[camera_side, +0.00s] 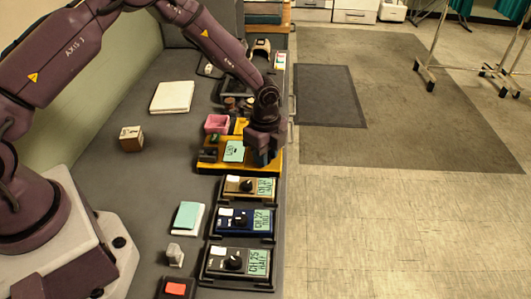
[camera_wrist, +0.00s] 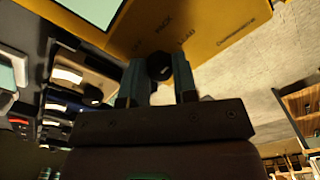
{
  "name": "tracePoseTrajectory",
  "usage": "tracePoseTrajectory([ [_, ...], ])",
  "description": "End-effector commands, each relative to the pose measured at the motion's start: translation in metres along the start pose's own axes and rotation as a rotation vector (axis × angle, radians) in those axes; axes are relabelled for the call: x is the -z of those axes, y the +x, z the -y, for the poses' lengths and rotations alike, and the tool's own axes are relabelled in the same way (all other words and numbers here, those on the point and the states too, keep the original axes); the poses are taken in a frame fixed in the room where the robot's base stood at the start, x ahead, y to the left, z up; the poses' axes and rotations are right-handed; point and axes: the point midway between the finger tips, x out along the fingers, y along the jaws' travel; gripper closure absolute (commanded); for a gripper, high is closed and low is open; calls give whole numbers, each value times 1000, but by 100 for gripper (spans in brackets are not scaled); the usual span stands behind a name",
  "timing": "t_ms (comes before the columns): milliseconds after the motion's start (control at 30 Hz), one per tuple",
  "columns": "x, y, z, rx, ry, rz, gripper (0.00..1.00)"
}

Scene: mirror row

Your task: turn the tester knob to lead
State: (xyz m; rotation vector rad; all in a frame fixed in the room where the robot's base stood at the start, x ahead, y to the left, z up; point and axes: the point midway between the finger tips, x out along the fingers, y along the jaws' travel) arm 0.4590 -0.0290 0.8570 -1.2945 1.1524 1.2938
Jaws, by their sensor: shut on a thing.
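The yellow tester (camera_side: 228,169) lies across the grey bench, with a light green display (camera_side: 234,151) on its face. In the wrist view, the tester's yellow face (camera_wrist: 222,18) fills the top and carries the printed words PACK and LEAD near the knob. The black tester knob (camera_wrist: 159,66) is between my two fingers. My gripper (camera_wrist: 159,80) is shut on the knob; its hand shows over the tester's right end in the side view (camera_side: 262,158). There the hand hides the knob. I cannot read which mark the knob points to.
A row of boxes with knobs and displays, brown (camera_side: 236,195), blue (camera_side: 229,231) and black (camera_side: 215,278), stands nearer the camera. A pink bin (camera_side: 216,122) is just behind the tester.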

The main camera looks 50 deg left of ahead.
Motion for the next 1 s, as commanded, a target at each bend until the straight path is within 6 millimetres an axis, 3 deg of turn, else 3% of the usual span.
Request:
tracePoseTrajectory([
  [767,-1,-1,0,-3,104,3,97],
  [800,-1,-1,0,-3,104,3,69],
  [900,-1,-1,0,-2,103,2,48],
  [1000,-1,0,0,-2,103,2,48],
])
